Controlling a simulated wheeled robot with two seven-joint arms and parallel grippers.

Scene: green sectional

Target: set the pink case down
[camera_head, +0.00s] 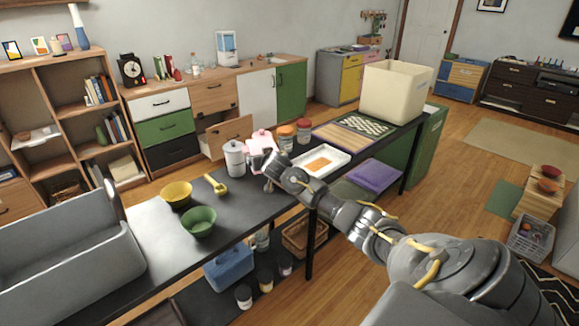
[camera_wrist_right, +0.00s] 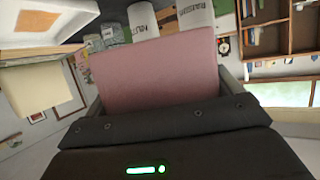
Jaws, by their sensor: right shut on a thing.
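The pink case (camera_head: 262,139) is at the far side of the black table (camera_head: 150,240), beside a white lidded canister (camera_head: 234,160). In the right wrist view the pink case (camera_wrist_right: 152,75) fills the space between my fingers. My right gripper (camera_head: 262,160) is shut on it. The gripper and wrist hide the case's lower part in the head view, so I cannot tell whether it touches the tabletop. My left gripper is not in view.
A yellow bowl (camera_head: 176,194), a green bowl (camera_head: 199,221) and a yellow-green scoop (camera_head: 215,185) are to the left. Some black tabletop between them is bare.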

